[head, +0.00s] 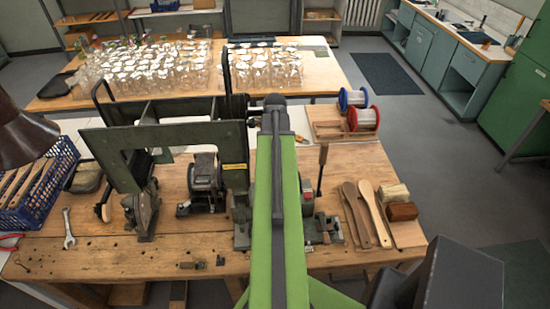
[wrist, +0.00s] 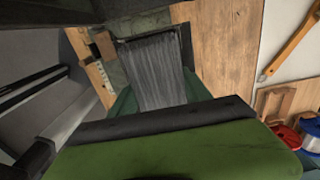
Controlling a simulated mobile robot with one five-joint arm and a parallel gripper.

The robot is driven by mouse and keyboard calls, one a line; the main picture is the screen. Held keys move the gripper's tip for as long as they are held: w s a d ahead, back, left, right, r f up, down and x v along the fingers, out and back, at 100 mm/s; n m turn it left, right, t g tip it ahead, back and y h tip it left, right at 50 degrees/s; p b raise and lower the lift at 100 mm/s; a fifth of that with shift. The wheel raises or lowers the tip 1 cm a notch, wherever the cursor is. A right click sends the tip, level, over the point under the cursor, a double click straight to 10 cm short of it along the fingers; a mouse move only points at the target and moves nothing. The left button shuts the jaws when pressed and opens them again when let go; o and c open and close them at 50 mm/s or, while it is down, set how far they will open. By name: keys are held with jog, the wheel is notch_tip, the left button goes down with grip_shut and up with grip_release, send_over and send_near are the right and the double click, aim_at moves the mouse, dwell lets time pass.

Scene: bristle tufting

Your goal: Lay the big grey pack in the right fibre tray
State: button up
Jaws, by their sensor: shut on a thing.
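The big grey pack (wrist: 155,75) is a block of fine grey fibres in the wrist view. It is between the green fingers of my gripper (wrist: 157,98), which is shut on it. A dark edge shows along the far end and right side of the pack. I cannot tell whether that edge is a tray wall or whether the pack touches anything beneath. In the head view my green arm reaches over the bench and hides the gripper and pack. I cannot make out the right fibre tray for sure in either view.
A wooden bench (head: 90,250) carries dark machines (head: 203,180), a blue crate (head: 40,185), wooden paddles (head: 375,215) and brushes (head: 400,210). Blue and red spools (head: 362,118) stand behind, right of my arm.

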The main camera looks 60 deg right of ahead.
jog(key=shift+f+b, duration=0.65)
jog(key=o, duration=1.4)
jog(key=shift+o, duration=0.2)
jog(key=o, duration=0.4)
jog(key=shift+r, duration=0.1)
notch_tip(320, 180, up, 8)
jog(key=p, duration=0.8)
jog(key=shift+s, duration=0.1)
